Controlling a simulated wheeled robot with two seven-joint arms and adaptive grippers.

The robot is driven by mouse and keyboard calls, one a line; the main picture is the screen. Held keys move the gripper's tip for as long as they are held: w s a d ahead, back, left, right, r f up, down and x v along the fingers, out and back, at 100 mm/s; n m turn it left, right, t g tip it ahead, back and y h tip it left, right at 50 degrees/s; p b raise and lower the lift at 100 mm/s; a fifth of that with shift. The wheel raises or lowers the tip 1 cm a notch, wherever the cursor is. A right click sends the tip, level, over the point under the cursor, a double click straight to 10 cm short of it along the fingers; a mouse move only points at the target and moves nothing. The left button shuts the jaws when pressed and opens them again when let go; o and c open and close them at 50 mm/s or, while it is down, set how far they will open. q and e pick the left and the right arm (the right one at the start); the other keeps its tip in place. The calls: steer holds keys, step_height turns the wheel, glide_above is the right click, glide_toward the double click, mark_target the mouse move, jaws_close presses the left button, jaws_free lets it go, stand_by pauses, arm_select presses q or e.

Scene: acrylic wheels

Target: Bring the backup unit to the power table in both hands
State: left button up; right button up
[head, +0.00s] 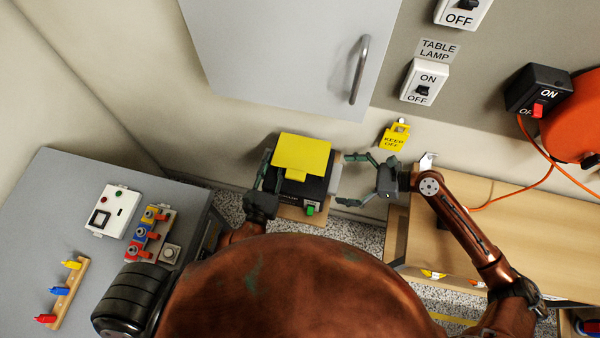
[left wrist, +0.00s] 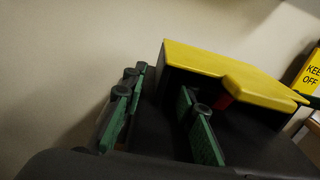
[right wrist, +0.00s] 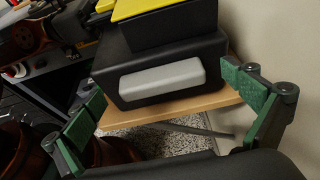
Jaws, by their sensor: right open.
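The backup unit (head: 319,187) is a black box with a yellow top and a green switch. It sits on a small wooden shelf (head: 302,214) against the wall. The right wrist view shows a grey bar (right wrist: 162,79) on its side. My left gripper (head: 268,172) is at its left side; in the left wrist view its fingers (left wrist: 160,115) are drawn in with a black part of the unit between them. My right gripper (head: 352,180) is open and empty, right of the unit and apart from it. No label marks which table is the power table.
A grey table (head: 75,190) on the left bears a white switch panel (head: 112,211) and coloured connectors (head: 150,235). A wooden table (head: 500,240) stands right, near an orange reel (head: 570,115). A cabinet (head: 285,60) overhangs the unit.

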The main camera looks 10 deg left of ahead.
arm_select(q)
steer(key=shift+w, duration=0.6)
arm_select(e)
steer(key=shift+a+f, duration=0.1)
steer(key=shift+a, duration=0.2)
arm_select(q)
steer(key=shift+c, duration=0.3)
arm_select(e)
steer(key=shift+c, duration=0.3)
arm_select(q)
steer(key=c, duration=0.6)
arm_select(e)
steer(key=c, duration=0.6)
arm_select(q)
jaws_close()
arm_select(e)
steer(key=c, duration=1.5)
arm_select(q)
steer(key=shift+r, duration=0.4)
arm_select(e)
steer(key=shift+w+a+r, duration=0.1)
steer(key=shift+w+r, duration=0.05)
steer(key=shift+r, duration=0.15)
